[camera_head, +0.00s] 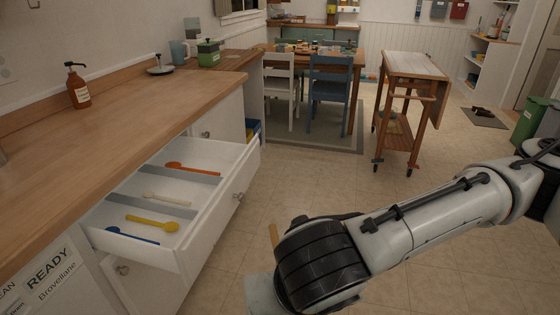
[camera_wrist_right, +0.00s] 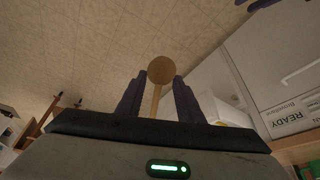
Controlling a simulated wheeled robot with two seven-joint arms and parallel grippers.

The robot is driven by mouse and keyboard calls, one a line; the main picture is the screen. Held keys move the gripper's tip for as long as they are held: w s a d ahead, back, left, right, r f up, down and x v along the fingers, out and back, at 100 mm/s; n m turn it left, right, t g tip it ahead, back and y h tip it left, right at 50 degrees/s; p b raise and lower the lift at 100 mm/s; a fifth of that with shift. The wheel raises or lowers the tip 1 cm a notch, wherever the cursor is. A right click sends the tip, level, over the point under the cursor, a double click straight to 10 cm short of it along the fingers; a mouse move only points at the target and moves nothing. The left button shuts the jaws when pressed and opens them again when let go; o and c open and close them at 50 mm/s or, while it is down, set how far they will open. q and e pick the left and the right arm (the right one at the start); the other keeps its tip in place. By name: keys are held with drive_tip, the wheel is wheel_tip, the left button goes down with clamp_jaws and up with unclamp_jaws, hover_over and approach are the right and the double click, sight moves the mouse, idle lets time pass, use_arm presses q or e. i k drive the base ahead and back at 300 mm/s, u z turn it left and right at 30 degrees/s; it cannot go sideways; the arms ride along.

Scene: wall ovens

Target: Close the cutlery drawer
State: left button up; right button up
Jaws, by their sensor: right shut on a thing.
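The cutlery drawer (camera_head: 243,184) is pulled open from the white cabinet under the wooden counter. In it, split by grey dividers, lie an orange spoon (camera_head: 190,168), a cream spoon (camera_head: 165,198), a yellow spoon (camera_head: 152,222) and a blue utensil (camera_head: 132,236). My right gripper (camera_wrist_right: 158,84) is shut on a tan wooden spoon (camera_wrist_right: 160,70), its round head beyond the fingertips. My left gripper is not in view.
A wooden trolley (camera_head: 412,65) and a table with white and blue chairs (camera_head: 329,85) stand further back. Tiled floor beyond the drawer front is clear.

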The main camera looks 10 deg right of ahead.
sight(196, 166)
drive_tip(key=z, duration=0.95)
drive_tip(key=i, duration=3.2)
drive_tip(key=u, duration=4.15)
